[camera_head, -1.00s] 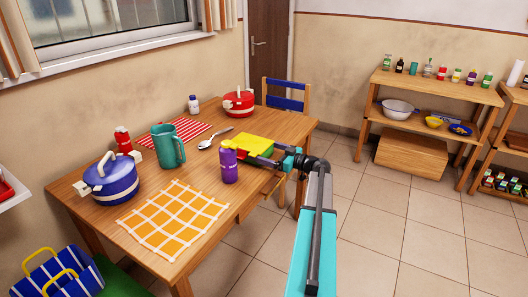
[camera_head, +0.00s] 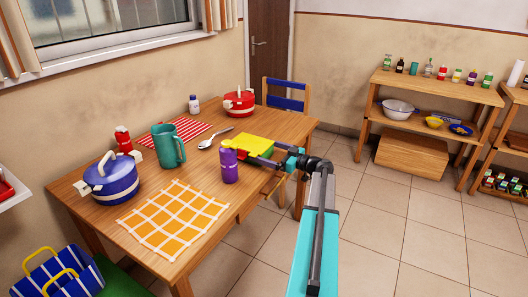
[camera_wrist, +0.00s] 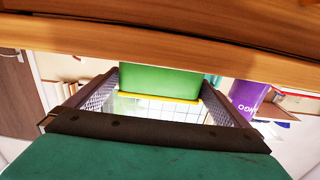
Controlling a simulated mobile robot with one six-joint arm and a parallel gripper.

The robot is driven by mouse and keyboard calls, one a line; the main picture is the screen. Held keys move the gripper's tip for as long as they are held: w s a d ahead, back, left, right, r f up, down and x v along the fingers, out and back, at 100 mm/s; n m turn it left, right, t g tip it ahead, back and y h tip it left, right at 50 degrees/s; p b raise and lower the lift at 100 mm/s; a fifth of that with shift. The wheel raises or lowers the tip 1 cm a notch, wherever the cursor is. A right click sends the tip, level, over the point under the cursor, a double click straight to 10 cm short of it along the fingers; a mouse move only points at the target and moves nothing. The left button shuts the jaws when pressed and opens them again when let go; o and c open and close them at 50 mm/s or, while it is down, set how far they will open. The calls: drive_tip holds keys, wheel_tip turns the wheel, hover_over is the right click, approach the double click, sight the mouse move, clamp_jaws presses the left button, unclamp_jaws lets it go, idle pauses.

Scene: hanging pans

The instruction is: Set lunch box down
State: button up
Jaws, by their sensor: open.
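The lunch box (camera_head: 254,144), yellow on top with green sides, rests on the wooden table (camera_head: 215,175) close to its right edge. In the wrist view its green side (camera_wrist: 160,80) and a yellow strip show between my two fingers. My gripper (camera_head: 262,159) is at the near right side of the box, at about table height. Its fingers (camera_wrist: 155,97) are open, with a gap visible beside the box. The head view does not show clearly whether a finger touches it.
A purple bottle (camera_head: 229,165) stands just left of the lunch box. A spoon (camera_head: 215,139), teal pitcher (camera_head: 168,147), blue pot (camera_head: 110,180), red pot (camera_head: 239,103) and orange checked cloth (camera_head: 174,217) are also on the table. A chair (camera_head: 286,97) stands behind.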

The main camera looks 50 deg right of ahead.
drive_tip(key=v, duration=1.1)
drive_tip(key=shift+b, duration=0.45)
